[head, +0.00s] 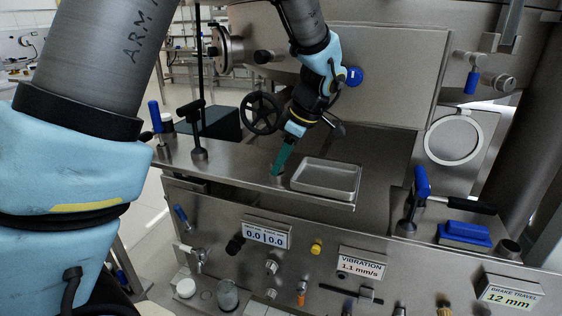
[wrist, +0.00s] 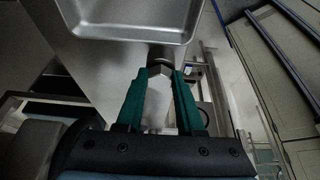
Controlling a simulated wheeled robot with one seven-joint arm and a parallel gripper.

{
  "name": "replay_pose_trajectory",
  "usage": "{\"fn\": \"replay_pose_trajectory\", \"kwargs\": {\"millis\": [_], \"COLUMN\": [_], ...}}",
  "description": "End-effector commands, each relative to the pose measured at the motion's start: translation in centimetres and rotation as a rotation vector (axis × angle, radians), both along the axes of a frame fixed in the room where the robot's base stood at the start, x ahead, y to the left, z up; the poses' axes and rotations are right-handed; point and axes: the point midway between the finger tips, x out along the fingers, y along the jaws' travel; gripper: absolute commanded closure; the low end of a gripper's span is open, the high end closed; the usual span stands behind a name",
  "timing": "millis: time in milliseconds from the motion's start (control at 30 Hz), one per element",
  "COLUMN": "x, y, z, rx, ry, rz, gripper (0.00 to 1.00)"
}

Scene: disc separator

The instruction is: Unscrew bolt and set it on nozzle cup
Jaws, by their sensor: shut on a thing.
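My gripper (head: 277,172) points down at the steel ledge, just left of a shallow tray. In the wrist view its two green fingers (wrist: 160,78) are shut on a pale metal piece with a faceted end, which looks like the bolt (wrist: 157,100). A dark round rim (wrist: 161,65) shows just beyond the fingertips and looks like the nozzle cup's mouth. The bolt's end is close to this rim; I cannot tell whether it touches it. In the head view the fingers hide the bolt.
The empty steel tray (head: 327,179) lies right beside my gripper. A black handwheel (head: 262,113) stands behind it. A blue-handled clamp (head: 421,190), a blue block (head: 465,233) and a short steel cylinder (head: 508,249) are at the right. Knobs and valves line the front panel.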

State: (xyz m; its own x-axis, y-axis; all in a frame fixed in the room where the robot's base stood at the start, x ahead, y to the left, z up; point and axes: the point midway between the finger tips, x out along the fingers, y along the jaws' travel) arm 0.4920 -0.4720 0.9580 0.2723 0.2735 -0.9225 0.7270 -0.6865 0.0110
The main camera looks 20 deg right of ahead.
Motion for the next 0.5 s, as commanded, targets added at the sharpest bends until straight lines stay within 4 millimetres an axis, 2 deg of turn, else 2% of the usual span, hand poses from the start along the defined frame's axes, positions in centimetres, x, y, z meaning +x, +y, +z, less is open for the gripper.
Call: {"fn": "replay_pose_trajectory", "kwargs": {"millis": [367,400,500], "x": [-0.09,-0.09,-0.12], "y": [0.06,0.06,0.08], "z": [-0.4,-0.41,-0.46], "rx": [0.002,0.002,0.004], "ry": [0.004,0.004,0.004], "rz": [0.001,0.001,0.0], "gripper": [1.0,0.59,0.48]}}
